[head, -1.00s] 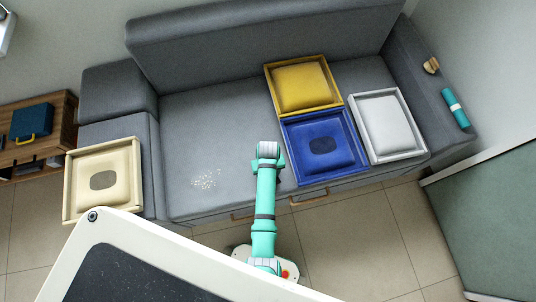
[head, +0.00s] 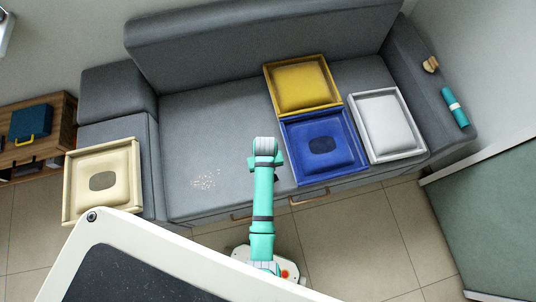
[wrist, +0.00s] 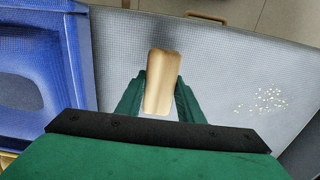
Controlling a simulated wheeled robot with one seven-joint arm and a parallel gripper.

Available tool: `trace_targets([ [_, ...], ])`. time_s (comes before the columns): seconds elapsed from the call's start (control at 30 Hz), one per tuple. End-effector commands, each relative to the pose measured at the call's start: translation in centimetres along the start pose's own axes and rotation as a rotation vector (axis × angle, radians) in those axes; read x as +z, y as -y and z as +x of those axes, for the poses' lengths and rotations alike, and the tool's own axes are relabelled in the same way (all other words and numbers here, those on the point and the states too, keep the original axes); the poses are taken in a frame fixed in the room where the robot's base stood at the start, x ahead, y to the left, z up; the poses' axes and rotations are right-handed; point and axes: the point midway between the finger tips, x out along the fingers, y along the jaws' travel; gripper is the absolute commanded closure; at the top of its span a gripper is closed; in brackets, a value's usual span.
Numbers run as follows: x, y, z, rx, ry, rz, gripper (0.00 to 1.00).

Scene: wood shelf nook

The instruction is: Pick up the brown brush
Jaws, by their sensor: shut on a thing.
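The brown brush (wrist: 162,80) shows in the wrist view as a light brown, wood-like piece with a groove along it. It stands between the two green fingers of my gripper (wrist: 158,92), which is shut on it. A small pale patch shows at its near end. Grey sofa cloth lies behind it; I cannot tell how far above the seat it is. In the head view my teal arm reaches over the front of the sofa seat (head: 215,125), and the arm hides the brush and the fingers.
The blue tray (head: 348,165) is right of my arm, with a yellow tray (head: 268,88) behind it and a white tray (head: 420,148) farther right. A cream tray (head: 72,195) is at left. Pale crumbs (head: 204,180) lie on the seat. A tan object (head: 431,65) and teal cylinder (head: 455,106) lie on the right armrest.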

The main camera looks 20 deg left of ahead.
Motion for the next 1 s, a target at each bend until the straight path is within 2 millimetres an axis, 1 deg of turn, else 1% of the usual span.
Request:
trace_targets([
  [0.03, 0.2, 1.1, -1.1, 0.000, -0.002, -0.005, 0.90],
  [0.2, 0.6, 4.3, -4.9, -0.001, -0.003, -0.007, 0.90],
  [0.3, 1.1, 6.8, -5.9, -0.001, 0.000, -0.008, 0.90],
  [0.5, 1.6, 10.3, -7.5, 0.000, -0.001, -0.004, 0.90],
  [0.7, 1.9, 12.3, -8.4, -0.001, 0.000, -0.001, 0.90],
  [0.83, 2.0, 12.8, -8.7, 0.000, 0.000, 0.001, 0.90],
  [1.0, 2.0, 12.9, -8.7, 0.000, 0.001, 0.001, 0.90],
])
